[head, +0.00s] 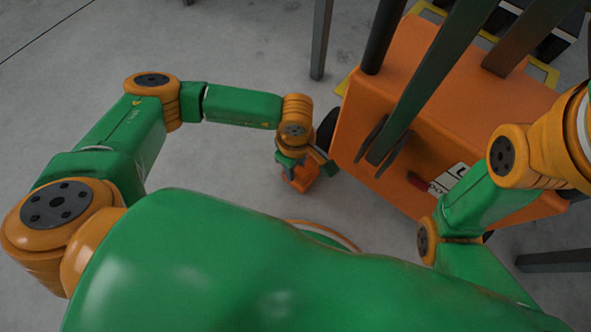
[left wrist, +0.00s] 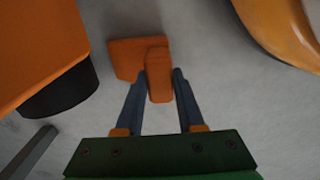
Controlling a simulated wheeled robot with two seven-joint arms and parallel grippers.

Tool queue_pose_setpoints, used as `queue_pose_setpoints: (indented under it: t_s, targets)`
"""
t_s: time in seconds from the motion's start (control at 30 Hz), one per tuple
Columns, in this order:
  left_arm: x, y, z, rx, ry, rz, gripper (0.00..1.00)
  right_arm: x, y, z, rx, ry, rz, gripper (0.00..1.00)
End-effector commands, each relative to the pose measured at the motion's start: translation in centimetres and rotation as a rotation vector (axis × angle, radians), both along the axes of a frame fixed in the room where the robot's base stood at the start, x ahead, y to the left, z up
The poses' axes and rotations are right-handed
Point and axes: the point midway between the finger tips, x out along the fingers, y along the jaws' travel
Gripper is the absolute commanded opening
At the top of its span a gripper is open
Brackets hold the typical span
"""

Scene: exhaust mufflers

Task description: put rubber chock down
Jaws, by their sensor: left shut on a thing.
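The rubber chock is an orange wedge-like block (head: 301,181) in the head view, low beside the orange cart. My left gripper (head: 304,164) points down at it and is shut on it. In the left wrist view the chock (left wrist: 128,58) shows between and beyond the two grey-blue fingers of my left gripper (left wrist: 160,84), with the fingers on either side of its raised part. I cannot tell whether its underside touches the floor. My right arm shows at the right of the head view, but its gripper is not visible.
The orange cart (head: 455,85) stands right of the chock, with a dark wheel (head: 327,128) close by; this wheel also shows in the left wrist view (left wrist: 62,94). Dark posts rise at the cart. A grey leg (head: 320,40) stands behind. Grey floor (head: 240,50) is clear at upper left.

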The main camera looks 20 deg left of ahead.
Motion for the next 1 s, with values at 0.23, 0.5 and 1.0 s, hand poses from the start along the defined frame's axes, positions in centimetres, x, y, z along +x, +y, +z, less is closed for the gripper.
queue_pose_setpoints:
  t_s: [0.23, 0.5, 1.0]
  targets:
    - [0.1, 0.0, -0.1, 0.0, -0.001, 0.0, 0.0, 0.0, 0.0, -0.1, 0.0, -0.001, 0.0, 0.67]
    - [0.0, 0.0, -0.3, 0.0, 0.0, 0.0, 0.67, -0.1, 0.0, -0.1, 0.0, -0.003, 0.0, 0.67]
    - [0.1, 0.0, 6.5, 0.0, -0.002, 0.0, 0.67, 1.8, -0.2, 3.2, -0.004, 0.058, -0.004, 0.67]
